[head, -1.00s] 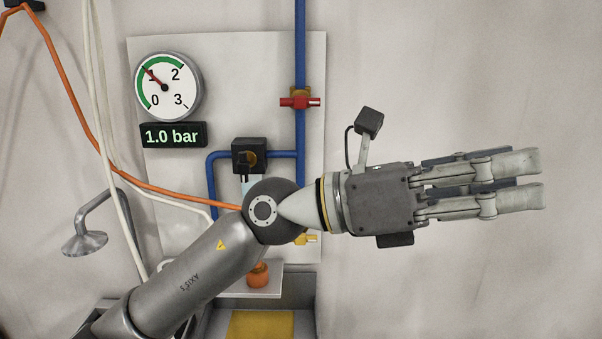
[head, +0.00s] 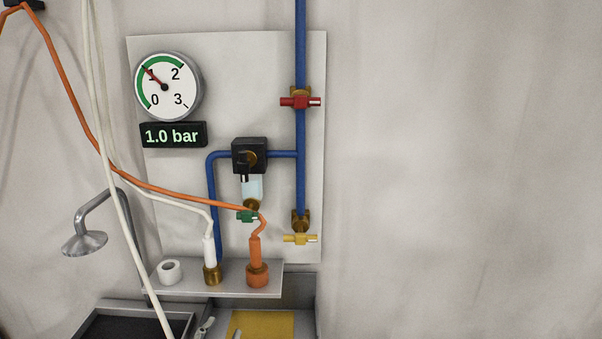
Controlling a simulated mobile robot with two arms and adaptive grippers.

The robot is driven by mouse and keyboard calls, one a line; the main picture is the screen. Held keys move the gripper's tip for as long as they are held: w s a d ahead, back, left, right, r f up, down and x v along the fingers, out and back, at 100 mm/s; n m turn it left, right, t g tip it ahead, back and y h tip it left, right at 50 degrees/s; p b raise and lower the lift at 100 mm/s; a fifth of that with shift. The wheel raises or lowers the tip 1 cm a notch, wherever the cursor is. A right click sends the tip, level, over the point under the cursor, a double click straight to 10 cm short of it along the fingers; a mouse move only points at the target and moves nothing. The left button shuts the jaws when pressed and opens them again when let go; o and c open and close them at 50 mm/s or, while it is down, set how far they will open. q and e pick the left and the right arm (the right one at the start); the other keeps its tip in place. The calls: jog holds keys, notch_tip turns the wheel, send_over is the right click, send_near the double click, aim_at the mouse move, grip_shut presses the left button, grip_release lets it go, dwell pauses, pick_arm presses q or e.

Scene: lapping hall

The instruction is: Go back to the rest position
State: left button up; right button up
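Neither of my grippers shows in the head view now, and no part of my arms is clearly visible. The wall panel (head: 270,60) stands fully in view. On it are a round gauge (head: 167,87) with its needle near 1, and a display (head: 173,135) reading 1.0 bar. A red-handled valve (head: 300,102) and a yellow-handled valve (head: 300,239) sit on the blue pipe (head: 300,50), both handles horizontal. A small green handle (head: 247,216) sits below the black regulator (head: 249,155) and its clear bowl.
A shelf (head: 228,291) holds a white roll (head: 170,271), a white-hosed fitting (head: 211,262) and an orange-hosed fitting (head: 257,264). Hoses hang at the left beside a shower head (head: 85,242). A dark tray (head: 135,326) and a yellow surface (head: 262,325) lie below. The wall at right is bare.

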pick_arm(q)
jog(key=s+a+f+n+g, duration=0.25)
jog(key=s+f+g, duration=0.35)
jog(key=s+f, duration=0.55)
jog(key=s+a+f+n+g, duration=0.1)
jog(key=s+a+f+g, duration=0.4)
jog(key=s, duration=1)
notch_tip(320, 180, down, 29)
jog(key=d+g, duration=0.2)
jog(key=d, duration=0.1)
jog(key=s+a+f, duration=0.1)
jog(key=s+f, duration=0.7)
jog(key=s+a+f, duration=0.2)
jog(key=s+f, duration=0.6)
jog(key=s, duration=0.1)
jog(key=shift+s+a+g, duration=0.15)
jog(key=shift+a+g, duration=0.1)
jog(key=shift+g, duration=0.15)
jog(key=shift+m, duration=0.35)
